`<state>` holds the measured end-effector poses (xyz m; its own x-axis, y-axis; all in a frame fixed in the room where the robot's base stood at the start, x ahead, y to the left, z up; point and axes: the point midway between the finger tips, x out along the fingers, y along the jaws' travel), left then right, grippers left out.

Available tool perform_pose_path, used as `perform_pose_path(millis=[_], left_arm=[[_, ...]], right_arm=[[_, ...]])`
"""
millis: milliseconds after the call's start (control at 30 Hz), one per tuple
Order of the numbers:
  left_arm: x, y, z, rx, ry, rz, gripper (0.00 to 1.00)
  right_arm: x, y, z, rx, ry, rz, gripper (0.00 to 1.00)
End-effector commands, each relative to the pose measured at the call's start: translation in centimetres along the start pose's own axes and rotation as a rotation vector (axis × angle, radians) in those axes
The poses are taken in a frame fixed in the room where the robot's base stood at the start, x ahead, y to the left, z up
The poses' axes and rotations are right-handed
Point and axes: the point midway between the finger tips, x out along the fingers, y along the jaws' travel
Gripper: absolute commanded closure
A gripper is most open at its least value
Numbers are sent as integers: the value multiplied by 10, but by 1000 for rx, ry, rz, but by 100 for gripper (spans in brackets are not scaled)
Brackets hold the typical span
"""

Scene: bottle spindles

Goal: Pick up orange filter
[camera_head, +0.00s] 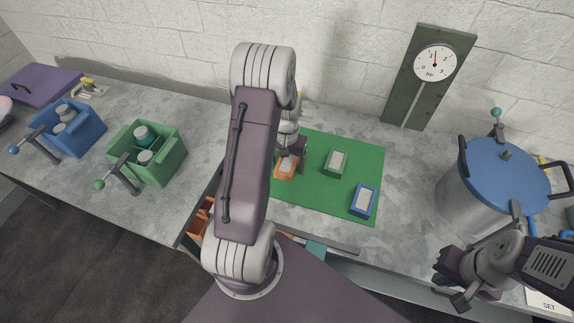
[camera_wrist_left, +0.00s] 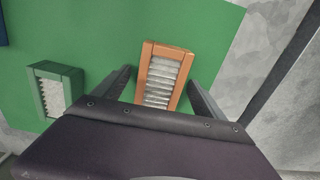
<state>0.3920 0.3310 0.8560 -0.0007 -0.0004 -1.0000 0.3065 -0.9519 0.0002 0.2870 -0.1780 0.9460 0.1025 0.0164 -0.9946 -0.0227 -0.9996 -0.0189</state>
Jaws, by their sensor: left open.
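The orange filter (camera_head: 286,171) lies on the green mat (camera_head: 316,197), partly hidden by my left arm in the head view. In the left wrist view the orange filter (camera_wrist_left: 163,77), an orange frame with a pale pleated middle, is slightly tilted. My left gripper (camera_head: 294,163) is over it. In the left wrist view the fingers of this gripper (camera_wrist_left: 159,80) are open, one on each side of the filter, with a gap visible on both sides. My right gripper (camera_head: 452,280) is at the lower right, far from the filter, with its fingers apart and empty.
A green filter (camera_head: 336,162) and a blue filter (camera_head: 363,201) lie on the mat to the right. A pot with a blue lid (camera_head: 507,174) stands at the right. Green (camera_head: 160,174) and blue (camera_head: 81,139) bins with bottles stand at the left. A gauge (camera_head: 436,62) is behind.

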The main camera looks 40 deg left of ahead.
Motion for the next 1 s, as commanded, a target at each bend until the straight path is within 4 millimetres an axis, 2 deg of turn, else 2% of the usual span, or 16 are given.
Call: perform_pose_path(millis=[133, 167, 367, 400, 600, 733, 933, 1000], left_arm=[[0, 0, 0, 0, 0, 0, 18], [0, 0, 0, 0, 0, 0, 24], [0, 0, 0, 0, 0, 0, 79], [0, 0, 0, 0, 0, 0, 83], [-1, 0, 0, 0, 0, 0, 83], [-8, 0, 0, 0, 1, 0, 83], [-42, 0, -2, 0, 7, -1, 83], [-50, 13, -8, 6, 3, 0, 83]], right_arm=[[0, 0, 0, 0, 0, 0, 100], [0, 0, 0, 0, 0, 0, 100], [0, 0, 0, 0, 0, 0, 100], [0, 0, 0, 0, 0, 0, 100], [0, 0, 0, 0, 0, 0, 100], [0, 0, 0, 0, 0, 0, 100], [-2, 0, 0, 0, 0, 0, 100], [-1, 0, 0, 0, 0, 0, 100]])
